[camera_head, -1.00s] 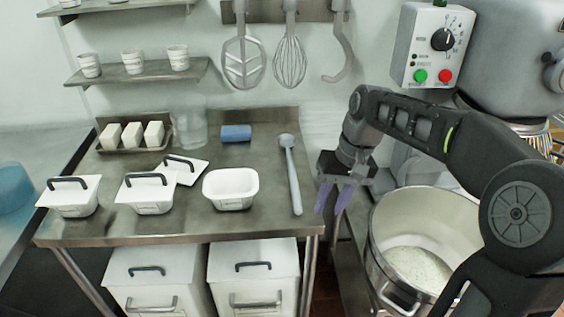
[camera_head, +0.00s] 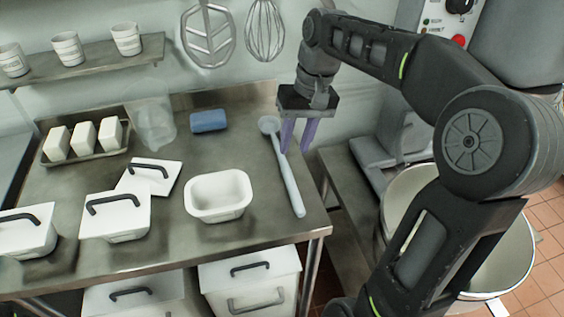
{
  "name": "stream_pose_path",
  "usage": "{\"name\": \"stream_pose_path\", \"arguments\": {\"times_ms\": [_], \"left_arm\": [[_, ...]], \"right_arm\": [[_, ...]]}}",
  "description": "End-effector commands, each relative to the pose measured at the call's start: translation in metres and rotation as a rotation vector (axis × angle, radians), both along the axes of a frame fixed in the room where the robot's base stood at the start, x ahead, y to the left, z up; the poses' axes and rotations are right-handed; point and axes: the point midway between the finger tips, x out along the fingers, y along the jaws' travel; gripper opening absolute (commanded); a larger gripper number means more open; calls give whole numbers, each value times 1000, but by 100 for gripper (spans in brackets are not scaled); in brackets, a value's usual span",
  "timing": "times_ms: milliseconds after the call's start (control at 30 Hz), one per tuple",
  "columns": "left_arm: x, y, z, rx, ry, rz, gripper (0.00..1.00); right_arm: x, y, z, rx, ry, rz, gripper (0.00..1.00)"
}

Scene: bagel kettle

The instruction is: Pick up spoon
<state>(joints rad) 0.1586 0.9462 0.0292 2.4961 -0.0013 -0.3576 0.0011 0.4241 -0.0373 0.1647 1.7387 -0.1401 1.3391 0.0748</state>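The spoon (camera_head: 287,178) is long and light grey-blue. It lies on the steel table near its right edge, with its round bowl end at the back and its handle pointing to the front. My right gripper (camera_head: 298,137) hangs just above and beside the bowl end, with its purple fingers pointing down. The fingers are apart with a gap between them, and nothing is seen held. Whether a finger touches the spoon cannot be told. My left gripper is not in view.
An open white tub (camera_head: 218,212) stands left of the spoon. Lidded white tubs (camera_head: 117,228), a blue sponge (camera_head: 208,121), a clear container (camera_head: 152,125) and a tray of white blocks (camera_head: 43,160) share the steel table (camera_head: 250,245). A large metal bowl (camera_head: 520,262) is at the right.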

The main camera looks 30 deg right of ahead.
Motion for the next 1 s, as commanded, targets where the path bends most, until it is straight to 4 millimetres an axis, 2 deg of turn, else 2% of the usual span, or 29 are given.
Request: {"name": "stream_pose_path", "arguments": {"times_ms": [233,633,900,1000], "left_arm": [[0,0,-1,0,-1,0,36],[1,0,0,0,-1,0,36],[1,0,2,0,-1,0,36],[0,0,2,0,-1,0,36]], "right_arm": [[1,4,-23,1,2,0,31],[2,6,-30,1,2,0,31],[6,12,-66,0,4,1,31],[7,14,-74,1,2,0,31]]}}
